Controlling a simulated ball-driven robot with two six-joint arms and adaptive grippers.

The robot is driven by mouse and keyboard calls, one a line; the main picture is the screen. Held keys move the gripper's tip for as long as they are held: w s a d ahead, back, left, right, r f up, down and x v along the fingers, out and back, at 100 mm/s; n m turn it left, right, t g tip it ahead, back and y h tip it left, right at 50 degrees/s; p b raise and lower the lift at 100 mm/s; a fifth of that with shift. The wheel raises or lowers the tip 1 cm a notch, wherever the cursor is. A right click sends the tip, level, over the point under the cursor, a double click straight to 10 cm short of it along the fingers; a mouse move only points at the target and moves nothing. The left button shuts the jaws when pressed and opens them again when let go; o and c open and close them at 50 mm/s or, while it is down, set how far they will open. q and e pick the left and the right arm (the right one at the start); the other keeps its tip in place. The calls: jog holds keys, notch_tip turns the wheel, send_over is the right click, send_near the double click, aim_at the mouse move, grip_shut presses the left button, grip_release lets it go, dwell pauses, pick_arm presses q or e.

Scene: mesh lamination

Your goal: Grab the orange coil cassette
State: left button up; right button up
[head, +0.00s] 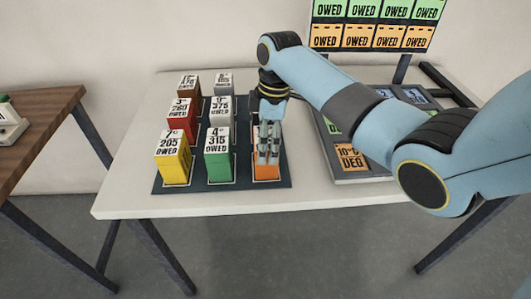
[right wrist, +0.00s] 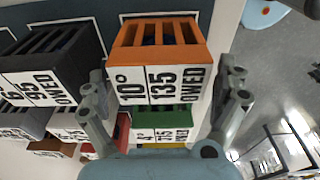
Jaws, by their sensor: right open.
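The orange coil cassette (head: 268,174) stands at the front right of the dark mat, mostly hidden by my gripper in the head view. In the right wrist view the orange cassette (right wrist: 155,33) shows its slotted top and a white label reading 10°, 135, OWED. My right gripper (head: 268,156) points down over it. In the right wrist view the fingers of the right gripper (right wrist: 163,80) are spread wide, one near each side of the label face. They are open; I cannot tell whether they touch the cassette. My left gripper is out of view.
The green cassette (head: 217,166) and yellow cassette (head: 173,170) stand to the left on the mat (head: 205,185). Red (head: 181,126), brown and grey ones stand behind. A panel with an orange label (head: 351,157) lies to the right.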

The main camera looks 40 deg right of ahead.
jog(key=c, duration=1.5)
jog(key=shift+o, duration=0.2)
jog(key=shift+r, duration=0.25)
